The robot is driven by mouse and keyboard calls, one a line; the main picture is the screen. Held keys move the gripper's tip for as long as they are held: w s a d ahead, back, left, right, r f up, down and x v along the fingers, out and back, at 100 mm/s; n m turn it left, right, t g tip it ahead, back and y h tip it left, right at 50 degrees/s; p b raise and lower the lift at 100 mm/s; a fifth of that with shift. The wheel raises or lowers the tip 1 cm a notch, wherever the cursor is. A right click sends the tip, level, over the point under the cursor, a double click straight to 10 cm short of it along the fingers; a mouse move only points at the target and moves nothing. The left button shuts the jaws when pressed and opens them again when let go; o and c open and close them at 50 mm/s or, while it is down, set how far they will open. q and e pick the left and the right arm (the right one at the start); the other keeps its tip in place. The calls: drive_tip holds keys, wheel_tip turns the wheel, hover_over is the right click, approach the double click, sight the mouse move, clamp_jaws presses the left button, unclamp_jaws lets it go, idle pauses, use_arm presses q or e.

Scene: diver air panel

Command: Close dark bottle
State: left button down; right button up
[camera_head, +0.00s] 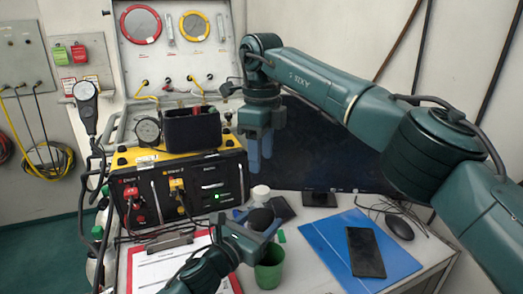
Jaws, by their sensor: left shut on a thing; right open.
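The dark bottle (261,219) is a dark rounded shape above the front of the desk. My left gripper (250,226) is shut around it, coming in from the bottom left and hiding its lower part. A small white round thing (260,192) shows just above and behind the dark bottle; I cannot tell if it is a cap or a separate container. My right gripper (260,155) is open and empty, pointing down above the white thing and the bottle, with a clear gap between.
A green cup (270,270) stands just below my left gripper. A yellow-black air panel (180,188) stands to the left, with a clipboard (165,265) before it. A monitor (325,150) stands behind. A blue folder (325,243) with a black phone (365,252) lies right.

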sight(262, 190)
wheel_tip(262, 190, down, 8)
drive_tip(key=shift+r, duration=0.1)
idle(0.4)
drive_tip(key=shift+c, duration=0.5)
drive_tip(key=c, duration=0.9)
drive_tip(key=o, duration=1.2)
drive_tip(key=shift+c, duration=0.2)
wheel_tip(262, 190, up, 12)
